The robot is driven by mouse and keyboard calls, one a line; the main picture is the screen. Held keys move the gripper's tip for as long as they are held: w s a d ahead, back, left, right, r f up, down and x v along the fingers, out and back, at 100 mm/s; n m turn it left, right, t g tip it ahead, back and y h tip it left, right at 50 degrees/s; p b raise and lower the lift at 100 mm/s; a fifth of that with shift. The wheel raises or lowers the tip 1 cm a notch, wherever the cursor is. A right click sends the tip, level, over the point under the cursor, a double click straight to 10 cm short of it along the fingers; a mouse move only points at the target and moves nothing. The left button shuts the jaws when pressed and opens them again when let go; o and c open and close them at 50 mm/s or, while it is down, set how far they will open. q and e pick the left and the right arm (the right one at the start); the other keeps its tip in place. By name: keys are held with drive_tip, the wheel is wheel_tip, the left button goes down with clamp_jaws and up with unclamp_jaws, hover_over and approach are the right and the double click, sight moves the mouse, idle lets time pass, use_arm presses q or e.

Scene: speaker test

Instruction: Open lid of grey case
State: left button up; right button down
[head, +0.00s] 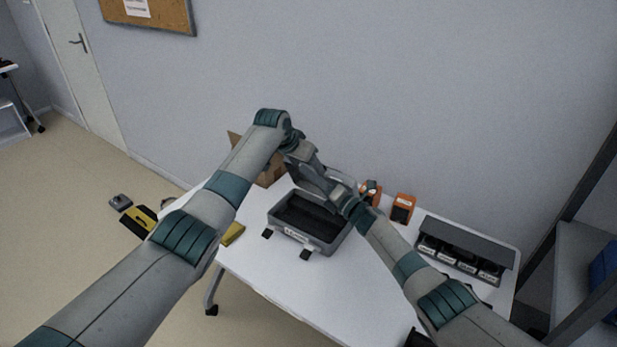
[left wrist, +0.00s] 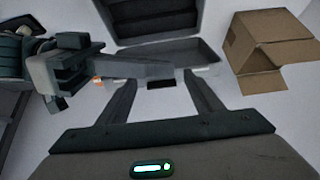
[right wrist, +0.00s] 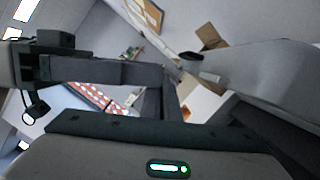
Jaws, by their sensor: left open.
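The grey case (head: 322,245) stands on the white table in the head view, with its dark interior showing. Its lid (head: 305,181) is raised at the back edge, partly hidden by my arms. My left gripper (head: 318,177) is above the back of the case by the lid. In the left wrist view, its fingers (left wrist: 163,88) are apart with nothing held, and the case (left wrist: 185,52) shows beyond them. My right gripper (head: 333,190) is close to the left one. In the right wrist view, its fingers (right wrist: 162,92) look together, with nothing visible between them.
A cardboard box (head: 270,172) stands behind the case to the left. Orange devices (head: 404,208) and a dark charger-like tray (head: 462,250) are to the right. A yellow item (head: 233,234) lies near the left edge. The front of the table (head: 300,290) is clear.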

use_arm(q)
drive_tip(key=v, duration=0.7)
drive_tip(key=shift+s+r, duration=0.25)
drive_tip(key=shift+r, duration=0.1)
use_arm(e)
drive_tip(key=shift+w+r, duration=0.1)
drive_tip(key=shift+r, duration=0.15)
use_arm(q)
drive_tip(key=shift+a, duration=0.1)
